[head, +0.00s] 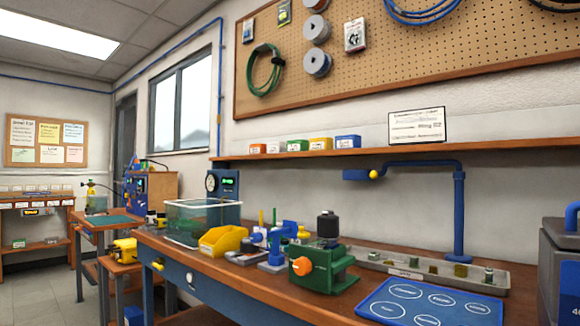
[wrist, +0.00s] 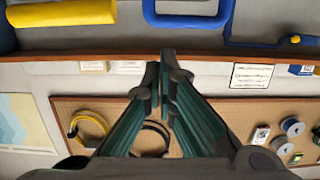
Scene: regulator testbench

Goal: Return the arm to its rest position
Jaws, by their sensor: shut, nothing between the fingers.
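My gripper (wrist: 164,78) shows in the wrist view, with its dark green fingers meeting at the tips. It is shut and holds nothing. In that view it is in front of the wall with the pegboard (wrist: 215,112) and the shelf edge, which appear upside down. It is not touching anything that I can see. The head view does not show my gripper or arm.
The workbench (head: 245,283) carries a green regulator block (head: 325,272), a clear tank (head: 200,222), a yellow bin (head: 222,240), a grey tray (head: 485,277) and a blue mat (head: 455,310). A blue lamp arm (head: 459,215) rises behind. Open floor lies at left.

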